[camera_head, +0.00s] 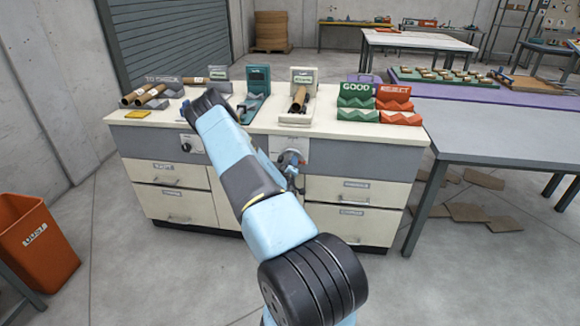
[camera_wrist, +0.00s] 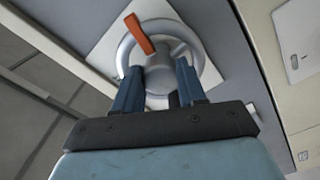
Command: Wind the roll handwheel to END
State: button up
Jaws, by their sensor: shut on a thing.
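The roll handwheel (camera_wrist: 207,68) is a grey wheel with an orange bar (camera_wrist: 139,34) across its upper part, mounted on a white plate (camera_wrist: 103,53) on the grey cabinet front. In the wrist view my gripper (camera_wrist: 160,75) reaches in with its two blue fingers shut on the handwheel's middle part. In the head view the handwheel (camera_head: 291,158) shows small on the cabinet front, partly behind my arm. The END mark cannot be read in either view.
The cabinet's white top (camera_head: 240,125) carries tubes, a green device (camera_head: 258,80), a roll stand (camera_head: 298,98), and green GOOD (camera_head: 356,100) and red REJECT (camera_head: 394,104) racks. Drawers lie below the handwheel. An orange DUST bin (camera_head: 38,245) stands at the left; the floor in front is clear.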

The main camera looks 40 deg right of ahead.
jog(key=shift+a+f+m, duration=0.1)
jog(key=shift+a+m, duration=0.05)
jog(key=shift+m, duration=8)
jog(key=shift+a+f+m, duration=0.1)
jog(key=shift+m, duration=8.05)
